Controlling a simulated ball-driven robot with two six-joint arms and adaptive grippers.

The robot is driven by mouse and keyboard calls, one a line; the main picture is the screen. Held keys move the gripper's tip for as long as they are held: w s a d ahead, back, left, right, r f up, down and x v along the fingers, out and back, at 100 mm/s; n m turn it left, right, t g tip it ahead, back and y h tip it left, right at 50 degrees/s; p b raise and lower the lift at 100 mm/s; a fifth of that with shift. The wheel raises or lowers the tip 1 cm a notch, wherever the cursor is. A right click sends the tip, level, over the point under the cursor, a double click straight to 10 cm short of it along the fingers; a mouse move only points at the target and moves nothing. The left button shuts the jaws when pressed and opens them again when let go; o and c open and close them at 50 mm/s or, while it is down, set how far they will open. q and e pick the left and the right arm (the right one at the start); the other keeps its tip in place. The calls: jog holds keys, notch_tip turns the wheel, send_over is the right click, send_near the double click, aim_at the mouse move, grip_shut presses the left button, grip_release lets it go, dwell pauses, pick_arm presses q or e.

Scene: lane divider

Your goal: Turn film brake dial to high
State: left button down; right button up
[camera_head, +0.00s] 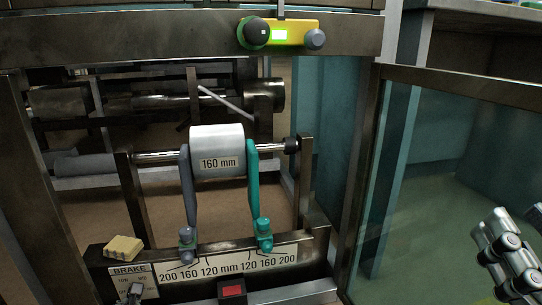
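The brake dial (135,292) is a small dark knob at the lower left, in front of a white plate (128,272) marked BRAKE with small scale words. The knob's lower part is cut off by the bottom edge, and its pointer seems to face roughly upward, but the exact setting is too small to read. My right gripper (517,212) is at the far right edge, partly cut off, far from the dial. Its fingers appear apart, with nothing seen between them. My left gripper is not in view.
A white 160 mm roll (217,151) sits on a shaft between a grey arm (187,190) and a teal arm (252,185) above a width scale (228,265). A yellow block (123,248) lies above the brake plate. An open glass door (455,160) stands at the right.

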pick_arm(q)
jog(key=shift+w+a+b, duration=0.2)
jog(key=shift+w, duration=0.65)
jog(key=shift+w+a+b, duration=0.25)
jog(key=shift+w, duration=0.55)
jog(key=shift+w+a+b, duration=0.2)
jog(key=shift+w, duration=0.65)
pick_arm(e)
notch_tip(320, 180, up, 8)
jog(key=s+a+n+t+y, duration=0.1)
jog(key=n+t+y, duration=0.1)
jog(key=t+y, duration=0.1)
jog(key=shift+s+n+y, duration=0.25)
jog(key=shift+n+y, duration=0.05)
jog(key=shift+y, duration=0.1)
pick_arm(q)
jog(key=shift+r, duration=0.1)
pick_arm(e)
jog(key=shift+r, duration=0.1)
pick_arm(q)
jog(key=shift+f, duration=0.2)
pick_arm(e)
jog(key=shift+f, duration=0.25)
jog(key=shift+r+t, duration=0.3)
